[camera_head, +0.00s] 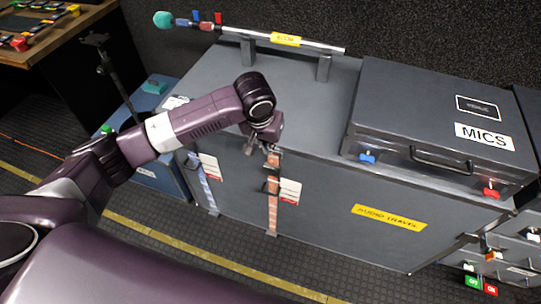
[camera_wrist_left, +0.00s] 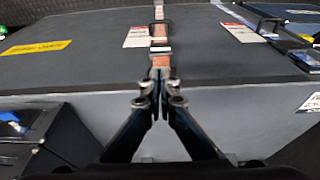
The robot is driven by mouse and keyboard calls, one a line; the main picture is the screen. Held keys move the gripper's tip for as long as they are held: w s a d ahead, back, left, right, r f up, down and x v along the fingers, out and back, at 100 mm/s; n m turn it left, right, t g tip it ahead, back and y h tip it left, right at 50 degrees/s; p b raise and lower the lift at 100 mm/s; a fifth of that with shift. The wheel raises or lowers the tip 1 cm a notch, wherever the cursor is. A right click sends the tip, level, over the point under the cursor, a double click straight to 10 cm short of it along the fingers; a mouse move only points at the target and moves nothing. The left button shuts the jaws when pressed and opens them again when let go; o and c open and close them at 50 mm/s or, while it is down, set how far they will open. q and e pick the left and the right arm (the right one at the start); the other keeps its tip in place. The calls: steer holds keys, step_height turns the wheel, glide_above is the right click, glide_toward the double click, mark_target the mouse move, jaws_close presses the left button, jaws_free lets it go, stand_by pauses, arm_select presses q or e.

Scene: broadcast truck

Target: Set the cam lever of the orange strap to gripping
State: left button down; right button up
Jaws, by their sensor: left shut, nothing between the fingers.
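The orange strap (camera_head: 272,215) runs down the front face of the grey case, below the case's top edge. Its dark metal cam buckle (camera_head: 270,187) sits on the upper part of the strap; whether its lever is open or gripping is too small to tell. My left gripper (camera_head: 270,151) is at the case's top front edge, just above the buckle. In the left wrist view its shut, empty fingertips (camera_wrist_left: 160,82) lie in line with the strap (camera_wrist_left: 161,62) and cover part of it. The buckle (camera_wrist_left: 160,42) shows beyond the tips. My right gripper is not in view.
A second, bluish strap (camera_head: 204,188) hangs left of the orange one. White tags (camera_head: 290,191) lie beside the straps. A dark MICS case (camera_head: 440,120) stands on the right of the grey case (camera_head: 340,235). A boom pole (camera_head: 300,45) rests on supports behind.

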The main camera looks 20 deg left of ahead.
mark_target(270, 168)
arm_select(q)
steer(key=x, duration=1)
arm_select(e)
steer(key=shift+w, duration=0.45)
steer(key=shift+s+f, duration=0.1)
